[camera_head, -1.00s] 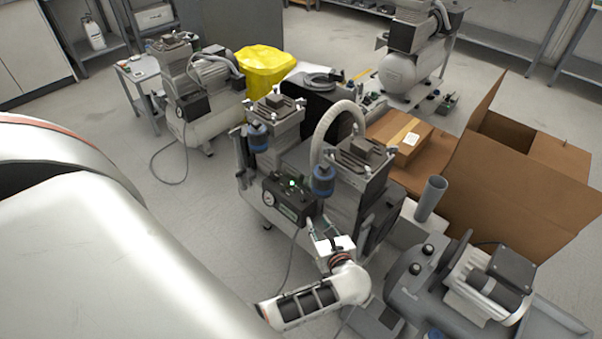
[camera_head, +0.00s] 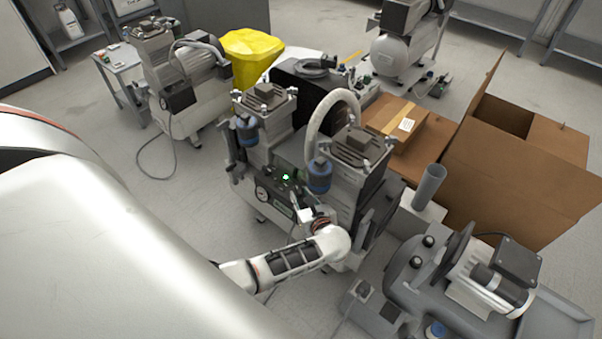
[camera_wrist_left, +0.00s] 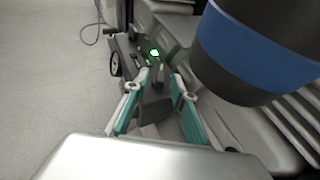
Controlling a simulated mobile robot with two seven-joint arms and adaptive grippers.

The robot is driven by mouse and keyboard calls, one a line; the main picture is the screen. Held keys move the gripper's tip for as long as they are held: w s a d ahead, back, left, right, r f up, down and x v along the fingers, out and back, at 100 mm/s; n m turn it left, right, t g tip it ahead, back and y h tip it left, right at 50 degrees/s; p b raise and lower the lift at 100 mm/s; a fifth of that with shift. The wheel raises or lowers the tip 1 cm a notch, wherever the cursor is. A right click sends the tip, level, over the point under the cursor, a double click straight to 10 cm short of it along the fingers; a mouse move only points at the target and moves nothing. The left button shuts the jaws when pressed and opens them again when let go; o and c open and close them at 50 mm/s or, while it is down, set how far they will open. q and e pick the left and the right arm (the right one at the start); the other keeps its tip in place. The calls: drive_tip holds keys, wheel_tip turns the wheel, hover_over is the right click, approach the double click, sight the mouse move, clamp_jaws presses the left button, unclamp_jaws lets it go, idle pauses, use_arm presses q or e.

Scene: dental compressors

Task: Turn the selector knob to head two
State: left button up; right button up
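The dark control box (camera_head: 270,197), with a round gauge and a lit green lamp (camera_head: 286,177), sits on the front of the two-headed compressor in the middle. My left gripper (camera_head: 307,207) is at the right end of this box. In the left wrist view, its two teal-padded fingers (camera_wrist_left: 160,76) are apart, pointing toward the panel and the green lamp (camera_wrist_left: 154,52). A dark grey part (camera_wrist_left: 155,104), possibly the selector knob, shows between them; I cannot tell whether they touch it. The knob's setting is not readable. My right gripper is not in view.
A blue-banded cylinder (camera_wrist_left: 255,50) stands close to the right of the left fingers. A ribbed hose (camera_head: 330,108) arches above the compressor. Another compressor unit (camera_head: 455,285) is at the lower right, and an open cardboard box (camera_head: 520,175) is behind it.

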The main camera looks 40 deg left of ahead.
use_arm(q)
drive_tip(key=shift+w+a+f, duration=0.25)
drive_tip(key=shift+w+a, duration=0.05)
drive_tip(key=shift+a, duration=0.15)
clamp_jaws()
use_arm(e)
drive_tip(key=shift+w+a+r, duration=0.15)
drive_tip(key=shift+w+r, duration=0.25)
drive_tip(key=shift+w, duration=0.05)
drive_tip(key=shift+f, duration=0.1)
